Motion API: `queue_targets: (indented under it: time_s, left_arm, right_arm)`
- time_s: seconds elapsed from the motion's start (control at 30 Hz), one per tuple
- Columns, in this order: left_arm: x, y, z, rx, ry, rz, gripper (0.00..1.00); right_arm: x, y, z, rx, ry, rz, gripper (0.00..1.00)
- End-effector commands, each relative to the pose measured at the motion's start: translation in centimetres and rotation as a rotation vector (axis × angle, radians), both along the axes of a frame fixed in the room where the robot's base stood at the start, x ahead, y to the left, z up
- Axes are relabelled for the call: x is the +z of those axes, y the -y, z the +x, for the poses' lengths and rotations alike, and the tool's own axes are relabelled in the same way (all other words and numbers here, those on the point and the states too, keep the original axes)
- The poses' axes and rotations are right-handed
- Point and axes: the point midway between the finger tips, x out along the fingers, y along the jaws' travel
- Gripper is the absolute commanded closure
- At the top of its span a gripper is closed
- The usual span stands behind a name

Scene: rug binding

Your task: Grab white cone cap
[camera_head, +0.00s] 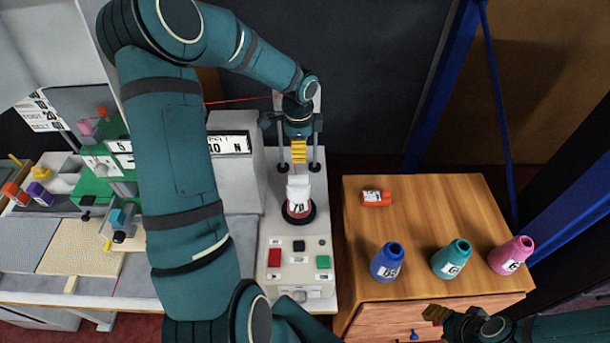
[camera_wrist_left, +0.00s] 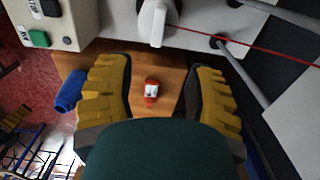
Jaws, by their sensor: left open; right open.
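A white, cap-like piece (camera_head: 298,185) with a "70" label sits upright on a round black base on the machine, with red showing low on it. In the left wrist view a white piece (camera_wrist_left: 151,24) stands at the top, beyond the fingertips. My left gripper (camera_head: 299,152) is above the white piece, apart from it. In the left wrist view its yellow fingers (camera_wrist_left: 157,75) are spread with nothing held between them. My right gripper (camera_head: 434,314) is low at the front of the wooden cabinet, away from the white piece; its fingers are small here.
The wooden cabinet (camera_head: 430,207) carries a small red item (camera_head: 376,197), a blue cone (camera_head: 387,262), a teal cone (camera_head: 452,259) and a pink cone (camera_head: 511,255). Metal posts (camera_head: 283,150) flank my left gripper. A red thread (camera_head: 240,101) runs nearby. A button panel (camera_head: 296,262) lies in front.

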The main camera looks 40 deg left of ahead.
Motion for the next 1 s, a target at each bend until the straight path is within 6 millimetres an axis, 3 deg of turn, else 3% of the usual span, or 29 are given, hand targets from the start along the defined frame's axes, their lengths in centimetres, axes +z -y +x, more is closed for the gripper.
queue_targets:
  time_s: [0.3, 0.57, 0.83, 1.0]
  left_arm:
    - [-6.0, 0.0, -0.1, 0.0, -0.004, -0.003, 0.47]
    - [-7.8, 0.0, -0.1, 0.001, -0.002, -0.002, 0.47]
    - [-11.4, -0.2, -0.1, 0.0, -0.002, -0.003, 0.47]
    - [-12.6, -0.2, -0.1, 0.001, -0.001, -0.002, 0.47]
  right_arm:
    - [-0.4, 0.0, 0.0, -0.001, -0.001, -0.001, 0.53]
    - [-0.5, 0.0, 0.0, 0.0, 0.0, -0.001, 0.53]
    - [-0.4, 0.0, 0.0, 0.0, 0.0, -0.001, 0.53]
    - [-0.5, 0.0, 0.0, 0.0, 0.0, -0.001, 0.53]
